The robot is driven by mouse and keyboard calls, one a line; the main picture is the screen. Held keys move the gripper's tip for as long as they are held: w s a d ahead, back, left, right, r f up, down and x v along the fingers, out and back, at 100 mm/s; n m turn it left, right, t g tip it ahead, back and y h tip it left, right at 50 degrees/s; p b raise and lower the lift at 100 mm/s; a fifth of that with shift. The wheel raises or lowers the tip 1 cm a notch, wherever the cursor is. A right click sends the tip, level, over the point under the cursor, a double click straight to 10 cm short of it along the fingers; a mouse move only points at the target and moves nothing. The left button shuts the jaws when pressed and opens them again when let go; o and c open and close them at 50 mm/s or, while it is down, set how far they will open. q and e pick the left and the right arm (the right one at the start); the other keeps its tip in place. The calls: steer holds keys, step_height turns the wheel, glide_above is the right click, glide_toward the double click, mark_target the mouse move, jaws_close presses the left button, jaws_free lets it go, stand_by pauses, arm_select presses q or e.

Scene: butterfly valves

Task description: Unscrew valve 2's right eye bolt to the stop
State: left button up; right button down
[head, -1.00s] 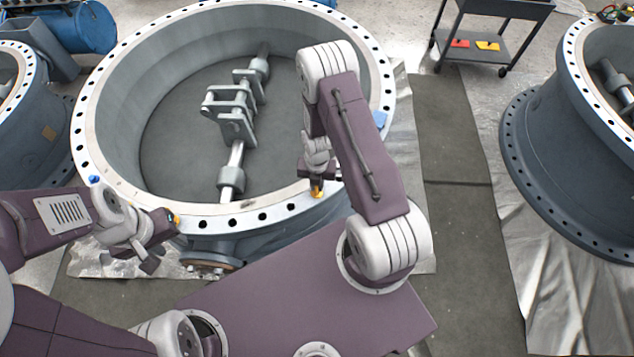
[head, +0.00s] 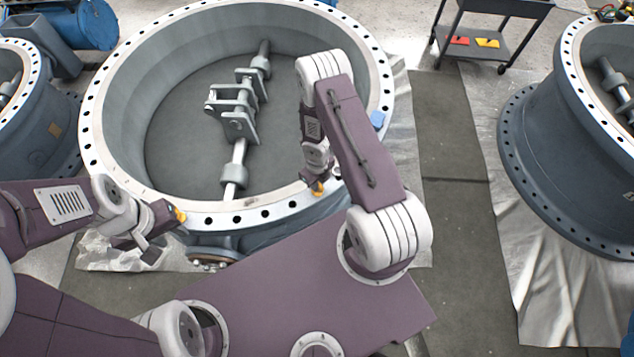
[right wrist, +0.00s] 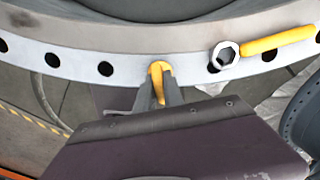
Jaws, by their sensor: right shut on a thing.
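The large grey valve ring (head: 103,175) in front of me has a pale flange with a row of dark holes. A yellow eye bolt (right wrist: 154,70) stands at this flange's near right part. My right gripper (right wrist: 163,97) is shut on it, and the fingers hide part of the bolt. In the head view my right gripper (head: 317,186) is at the same spot, small and partly covered by its own wrist. Another yellow piece (head: 180,214) shows at the near left flange edge. My left gripper (head: 140,249) is beside it, outside the ring; its opening is unclear.
A tool with a metal ring end and yellow handle (right wrist: 278,40) lies on the flange just right of the bolt. A blue piece (head: 378,120) sits on the right rim. Another valve (head: 560,150) stands right and a black cart (head: 490,30) behind, with matting between.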

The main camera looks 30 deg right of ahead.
steer(key=shift+n, duration=0.8)
steer(key=c, duration=1.5)
jaws_free()
steer(key=shift+o, duration=0.2)
steer(key=shift+r, duration=0.15)
step_height(320, 180, up, 9)
steer(key=p, duration=0.9)
